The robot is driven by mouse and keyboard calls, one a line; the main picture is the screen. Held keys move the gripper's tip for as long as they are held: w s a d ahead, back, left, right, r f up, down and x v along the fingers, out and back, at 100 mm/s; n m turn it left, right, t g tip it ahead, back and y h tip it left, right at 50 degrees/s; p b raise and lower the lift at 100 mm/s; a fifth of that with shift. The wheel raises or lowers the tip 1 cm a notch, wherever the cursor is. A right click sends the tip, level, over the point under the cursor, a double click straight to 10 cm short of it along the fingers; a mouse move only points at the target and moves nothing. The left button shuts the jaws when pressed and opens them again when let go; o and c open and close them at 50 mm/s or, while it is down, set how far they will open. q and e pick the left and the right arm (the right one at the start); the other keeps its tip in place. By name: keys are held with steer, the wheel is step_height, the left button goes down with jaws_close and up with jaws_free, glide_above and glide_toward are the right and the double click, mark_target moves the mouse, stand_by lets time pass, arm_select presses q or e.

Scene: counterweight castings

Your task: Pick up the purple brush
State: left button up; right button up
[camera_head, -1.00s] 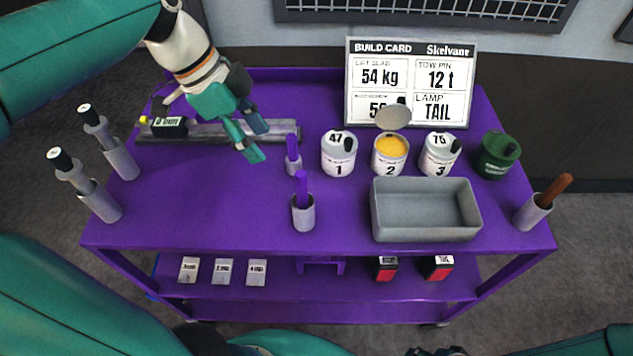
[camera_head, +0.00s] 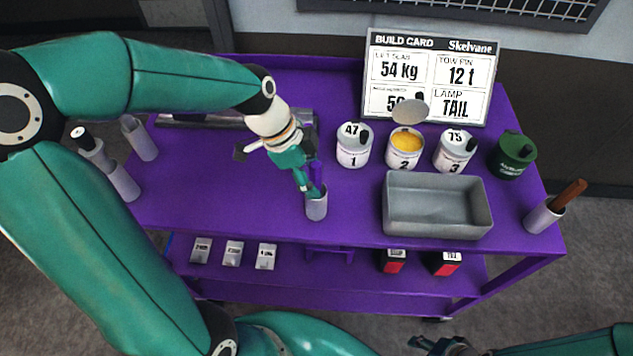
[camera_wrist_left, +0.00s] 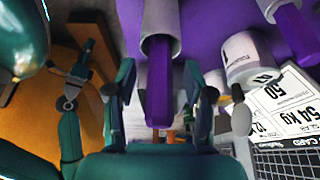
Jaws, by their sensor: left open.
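A purple brush handle (camera_wrist_left: 158,90) stands up out of a pale grey cup (camera_head: 316,207) near the front edge of the purple cart top. My left gripper (camera_head: 312,188) is open at this handle, just above the cup. In the left wrist view, the open fingers (camera_wrist_left: 158,88) lie on either side of the handle, with gaps visible.
Several labelled pots stand behind, including pot 1 (camera_head: 353,147) and the yellow-filled pot 2 (camera_head: 404,152). A grey tray (camera_head: 438,222) and a cup with a brown handle (camera_head: 544,216) stand to the right. A build card (camera_head: 430,77) stands at the back.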

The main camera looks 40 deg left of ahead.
arm_select(q)
steer(key=shift+x, duration=1)
steer(key=shift+c, duration=0.2)
jaws_close()
steer(key=shift+r, duration=0.1)
